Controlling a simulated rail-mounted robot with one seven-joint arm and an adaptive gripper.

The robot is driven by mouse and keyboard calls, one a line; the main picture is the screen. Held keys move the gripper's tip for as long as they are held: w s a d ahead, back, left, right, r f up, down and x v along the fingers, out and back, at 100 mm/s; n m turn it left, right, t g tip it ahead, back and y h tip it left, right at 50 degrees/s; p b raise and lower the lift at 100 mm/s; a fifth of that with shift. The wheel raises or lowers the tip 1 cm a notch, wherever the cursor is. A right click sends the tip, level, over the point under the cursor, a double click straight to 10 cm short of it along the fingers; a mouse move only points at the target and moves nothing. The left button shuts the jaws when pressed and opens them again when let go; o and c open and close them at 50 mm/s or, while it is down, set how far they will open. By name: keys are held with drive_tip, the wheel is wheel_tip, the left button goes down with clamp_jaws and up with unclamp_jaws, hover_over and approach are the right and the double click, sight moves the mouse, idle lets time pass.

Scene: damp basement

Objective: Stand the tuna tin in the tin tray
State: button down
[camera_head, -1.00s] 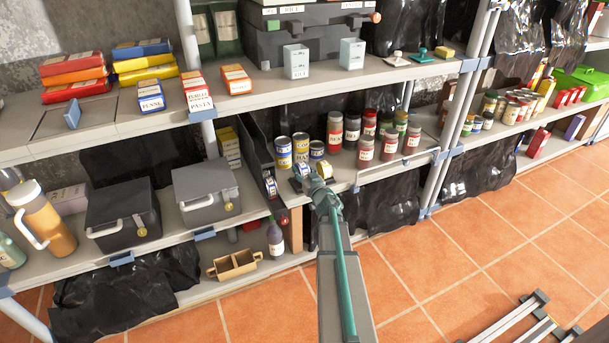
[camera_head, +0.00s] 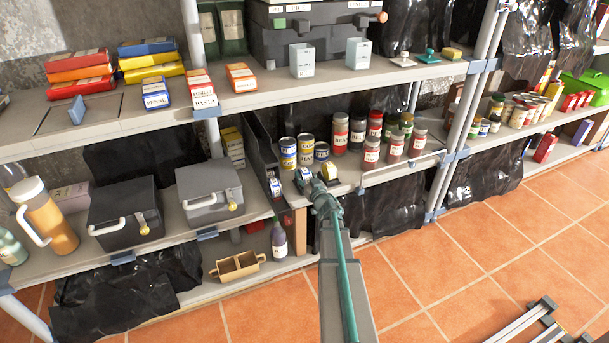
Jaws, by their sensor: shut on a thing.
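My gripper (camera_head: 309,184) is at the front edge of the middle shelf, at the end of my arm. It is shut on a small blue-and-white tin (camera_head: 302,177), which seems to be the tuna tin; its label is too small to read. The fingers partly hide it. Left of it is a narrow dark tray with tall walls (camera_head: 258,146), apparently the tin tray. A similar small tin (camera_head: 274,187) shows at its front end. The held tin is to the right of this tray and apart from it.
Blue-and-yellow tins (camera_head: 288,153) stand behind my gripper. A yellow round item (camera_head: 329,171) lies just beyond it. Several jars (camera_head: 371,150) stand to the right. Grey lidded boxes (camera_head: 209,190) stand left of the tray. A bottle (camera_head: 279,240) and a tan caddy (camera_head: 237,265) are below.

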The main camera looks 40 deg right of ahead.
drive_tip(key=c, duration=0.6)
unclamp_jaws()
